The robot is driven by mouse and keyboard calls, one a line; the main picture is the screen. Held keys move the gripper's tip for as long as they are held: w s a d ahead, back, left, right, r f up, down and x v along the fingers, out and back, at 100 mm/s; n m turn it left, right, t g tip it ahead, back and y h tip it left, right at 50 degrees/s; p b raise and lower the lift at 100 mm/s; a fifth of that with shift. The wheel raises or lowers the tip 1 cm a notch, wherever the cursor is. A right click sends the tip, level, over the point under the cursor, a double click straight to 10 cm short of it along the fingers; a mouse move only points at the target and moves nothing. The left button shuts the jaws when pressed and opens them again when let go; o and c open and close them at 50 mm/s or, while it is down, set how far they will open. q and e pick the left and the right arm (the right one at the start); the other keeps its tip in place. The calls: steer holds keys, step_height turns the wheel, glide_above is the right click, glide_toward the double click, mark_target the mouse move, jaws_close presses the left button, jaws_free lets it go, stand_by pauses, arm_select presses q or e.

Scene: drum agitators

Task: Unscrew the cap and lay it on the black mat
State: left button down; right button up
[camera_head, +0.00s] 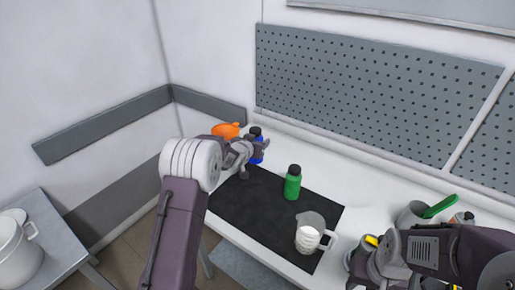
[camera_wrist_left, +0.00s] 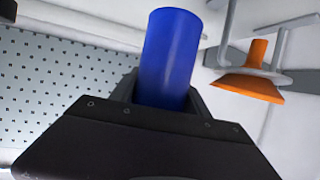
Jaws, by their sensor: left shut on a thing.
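A blue bottle (camera_head: 258,152) with a black cap (camera_head: 255,131) is at the far left end of the bench. My left gripper (camera_head: 254,151) is shut on this bottle. In the left wrist view the blue body (camera_wrist_left: 170,60) sits between the fingers; no cap shows there. I cannot tell whether the bottle touches the bench. A green bottle (camera_head: 292,188) with a black cap (camera_head: 294,169) stands upright on the black mat (camera_head: 245,205). My right arm is at the lower right; its fingertips cannot be made out.
A white jug (camera_head: 308,238) stands at the mat's right part. An orange funnel (camera_head: 226,130) is behind my left wrist and also shows in the wrist view (camera_wrist_left: 250,85). A grey cup (camera_head: 411,213) and a green-handled tool (camera_head: 440,206) are at the right. The mat's left part is clear.

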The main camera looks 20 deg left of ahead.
arm_select(q)
steer(key=c, duration=1.2)
jaws_free()
jaws_close()
steer(key=s+d+r+m+g+h, duration=0.2)
steer(key=s+d+m+h, duration=0.2)
steer(key=s+d, duration=0.3)
steer(key=s+d+r+m+g+h, duration=0.2)
steer(key=s+d, duration=0.6)
steer(key=s, duration=0.8)
steer(key=shift+d+r+m+h, duration=0.25)
steer(key=shift+r+m+h, duration=0.2)
steer(key=shift+m+h, duration=0.65)
